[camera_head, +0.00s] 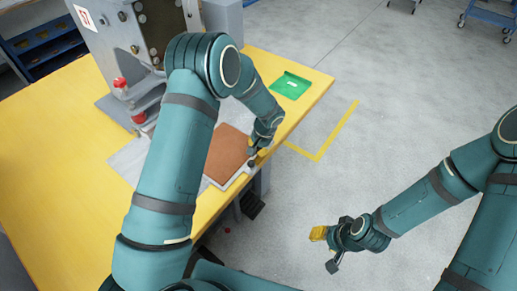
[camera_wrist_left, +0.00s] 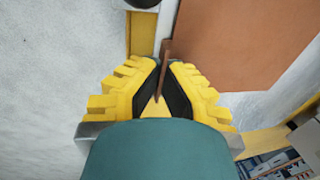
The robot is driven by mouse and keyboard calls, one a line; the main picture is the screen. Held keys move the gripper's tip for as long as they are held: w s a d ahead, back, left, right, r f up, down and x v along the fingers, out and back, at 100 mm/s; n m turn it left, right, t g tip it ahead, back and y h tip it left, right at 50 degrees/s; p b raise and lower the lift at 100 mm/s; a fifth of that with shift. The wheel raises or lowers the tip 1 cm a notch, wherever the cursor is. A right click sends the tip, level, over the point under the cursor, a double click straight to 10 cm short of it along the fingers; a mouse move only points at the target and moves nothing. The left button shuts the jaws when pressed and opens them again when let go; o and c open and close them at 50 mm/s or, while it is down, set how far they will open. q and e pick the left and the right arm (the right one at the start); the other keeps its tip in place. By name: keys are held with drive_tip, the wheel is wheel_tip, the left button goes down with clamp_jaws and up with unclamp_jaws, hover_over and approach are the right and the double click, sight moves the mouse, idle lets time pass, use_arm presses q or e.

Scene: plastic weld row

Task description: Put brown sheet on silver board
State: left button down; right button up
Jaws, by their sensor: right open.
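The brown sheet (camera_head: 227,153) lies flat over a pale silver board (camera_head: 233,180) near the table's right edge. Part of both is hidden behind my left arm. In the left wrist view the sheet (camera_wrist_left: 240,40) fills the upper right, with a pale strip of board along its edge. My left gripper (camera_head: 254,152) is at the sheet's right edge; its fingers (camera_wrist_left: 163,68) close around a thin upright brown strip beside the sheet's corner, which looks like part of it. My right gripper (camera_head: 327,250) is open and empty over the floor, away from the table.
A grey machine (camera_head: 140,35) with red knobs stands at the back of the yellow table (camera_head: 50,150). A green tray (camera_head: 290,86) lies near the far right corner. A dark blue rack (camera_head: 45,45) is at upper left.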

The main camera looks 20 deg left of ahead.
use_arm(q)
drive_tip(key=shift+f, duration=0.15)
drive_tip(key=c, duration=1.1)
unclamp_jaws()
drive_tip(key=shift+c, duration=0.2)
drive_tip(key=shift+r, duration=0.35)
drive_tip(key=p+v, duration=0.2)
drive_tip(key=v, duration=0.9)
drive_tip(key=s+d+f+n+h, duration=0.2)
drive_tip(key=s+f, duration=0.4)
drive_tip(key=s, duration=0.6)
drive_tip(key=s+d+f+n+h, duration=0.3)
drive_tip(key=s+f, duration=0.3)
drive_tip(key=s, duration=0.6)
drive_tip(key=shift+f+n+t+h, duration=0.3)
drive_tip(key=shift+f+t+h, duration=0.1)
drive_tip(key=shift+h, duration=0.2)
